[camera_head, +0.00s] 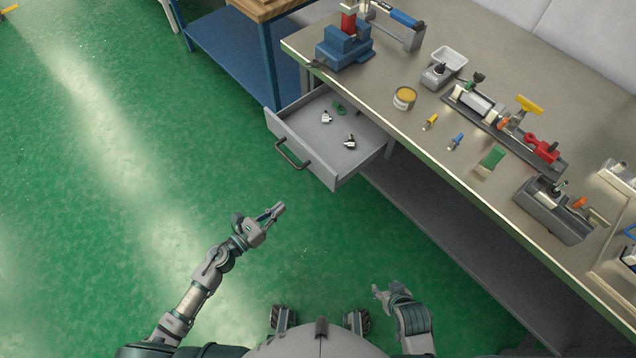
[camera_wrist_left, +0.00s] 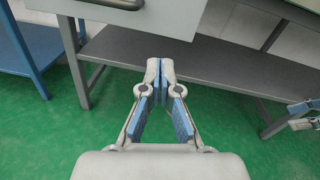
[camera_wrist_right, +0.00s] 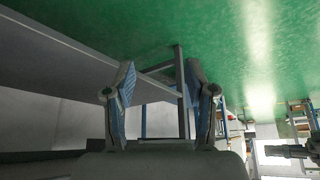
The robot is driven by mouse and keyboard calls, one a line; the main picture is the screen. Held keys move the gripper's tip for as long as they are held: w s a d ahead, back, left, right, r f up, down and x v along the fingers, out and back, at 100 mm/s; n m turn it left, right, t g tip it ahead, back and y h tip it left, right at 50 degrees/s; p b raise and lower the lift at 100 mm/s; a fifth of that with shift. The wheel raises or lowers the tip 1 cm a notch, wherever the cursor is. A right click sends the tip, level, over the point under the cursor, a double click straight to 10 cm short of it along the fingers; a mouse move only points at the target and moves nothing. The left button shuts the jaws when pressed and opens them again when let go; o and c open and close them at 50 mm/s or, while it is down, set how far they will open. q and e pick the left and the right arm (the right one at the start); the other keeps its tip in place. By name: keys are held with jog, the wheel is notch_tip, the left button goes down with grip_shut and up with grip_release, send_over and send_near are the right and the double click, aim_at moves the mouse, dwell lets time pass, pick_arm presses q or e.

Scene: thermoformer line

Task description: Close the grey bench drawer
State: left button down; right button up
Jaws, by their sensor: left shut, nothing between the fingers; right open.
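The grey bench drawer (camera_head: 310,168) is pulled out from under the bench in the head view. Its dark handle (camera_head: 292,155) is on the front panel, and a few small parts lie inside. The drawer front (camera_wrist_left: 165,18) also shows at the top of the left wrist view. My left gripper (camera_head: 279,208) is shut and empty, in front of the drawer and below its handle in the picture, apart from it. My right gripper (camera_head: 378,290) is open and empty, lower in the picture near my body, away from the drawer. The right wrist view does not clearly show the drawer.
The bench top (camera_head: 470,115) holds a blue vise (camera_head: 344,47), a yellow tin (camera_head: 404,97), tool racks and small tools. A lower shelf (camera_head: 450,225) runs under the bench. A blue-framed table (camera_head: 235,45) stands beyond the drawer. The green floor (camera_head: 110,190) at left is clear.

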aim_at(324, 177)
pick_arm(q)
jog(key=w+d+m, duration=0.1)
jog(key=w+d, duration=0.1)
jog(key=d, duration=0.1)
jog(key=w+d+r, duration=0.1)
jog(key=w+d, duration=0.2)
jog(key=d, duration=0.1)
jog(key=w+d+m+h+p, duration=0.1)
jog(key=w+d, duration=0.2)
jog(key=shift+w+d+r+m, duration=0.1)
jog(key=shift+d+r+m, duration=0.2)
jog(key=shift+d, duration=0.05)
jog(key=shift+w+d, duration=0.35)
jog(key=shift+w, duration=0.05)
pick_arm(e)
jog(key=shift+s+d+r+g+h, duration=0.1)
jog(key=shift+s+d+r+g, duration=0.25)
jog(key=shift+s, duration=0.4)
jog(key=shift+s+d+r+g+h, duration=0.1)
jog(key=shift+s+d+r+g, duration=0.1)
jog(key=shift+s+g, duration=0.45)
jog(key=shift+s+d+r+g+h, duration=0.1)
jog(key=shift+s+d+r+g, duration=0.15)
jog(key=shift+s, duration=0.65)
